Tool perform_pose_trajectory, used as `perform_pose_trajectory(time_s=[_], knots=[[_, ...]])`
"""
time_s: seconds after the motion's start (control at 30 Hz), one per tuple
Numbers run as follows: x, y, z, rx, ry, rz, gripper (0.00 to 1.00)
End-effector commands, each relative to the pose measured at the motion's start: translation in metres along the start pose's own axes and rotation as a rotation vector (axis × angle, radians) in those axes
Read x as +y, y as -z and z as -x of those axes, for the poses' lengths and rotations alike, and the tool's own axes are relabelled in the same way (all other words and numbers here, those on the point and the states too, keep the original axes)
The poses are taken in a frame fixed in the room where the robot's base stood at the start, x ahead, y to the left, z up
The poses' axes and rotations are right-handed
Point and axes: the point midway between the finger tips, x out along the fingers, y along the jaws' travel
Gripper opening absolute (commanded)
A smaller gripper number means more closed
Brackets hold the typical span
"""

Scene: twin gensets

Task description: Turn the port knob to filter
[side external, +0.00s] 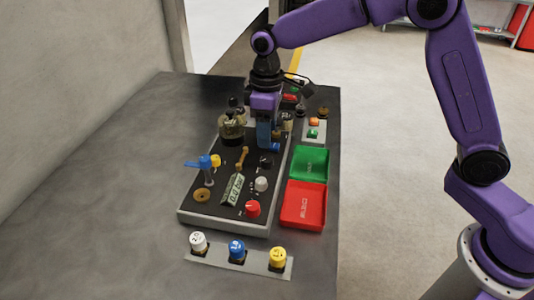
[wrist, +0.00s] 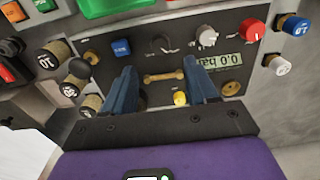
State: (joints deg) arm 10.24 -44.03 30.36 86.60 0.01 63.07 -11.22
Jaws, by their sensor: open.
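My gripper (side external: 268,146), with blue fingers, is over the far half of the dark control panel (side external: 222,208). In the wrist view my gripper (wrist: 163,92) is open, its fingers apart with nothing held. A brass bar handle (wrist: 164,77) shows between the fingers; it also shows in the side view (side external: 242,158). A black knob (wrist: 160,44), a grey-white knob (wrist: 206,37) and a red knob (wrist: 252,30) form a row on the panel. The side view shows the black knob (side external: 265,161), grey-white knob (side external: 261,184) and red knob (side external: 252,208). I cannot tell which knob is port; labels are unreadable.
A pressure display (side external: 233,189), brass ring (side external: 202,195) and blue-handled valve (side external: 205,162) share the panel. A green tray (side external: 310,164) and red tray (side external: 304,205) lie beside it. White, blue and yellow capped pieces stand on a strip (side external: 260,264) in front. The table's left side is clear.

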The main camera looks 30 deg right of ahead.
Motion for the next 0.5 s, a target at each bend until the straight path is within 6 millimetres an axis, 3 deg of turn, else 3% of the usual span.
perform_pose_trajectory(time_s=[0.3, 0.5], knots=[[0.000, -0.001, -0.056, -0.004, 0.001, -0.001, 0.58], [0.000, 0.000, -0.074, 0.000, 0.000, -0.001, 0.58]])
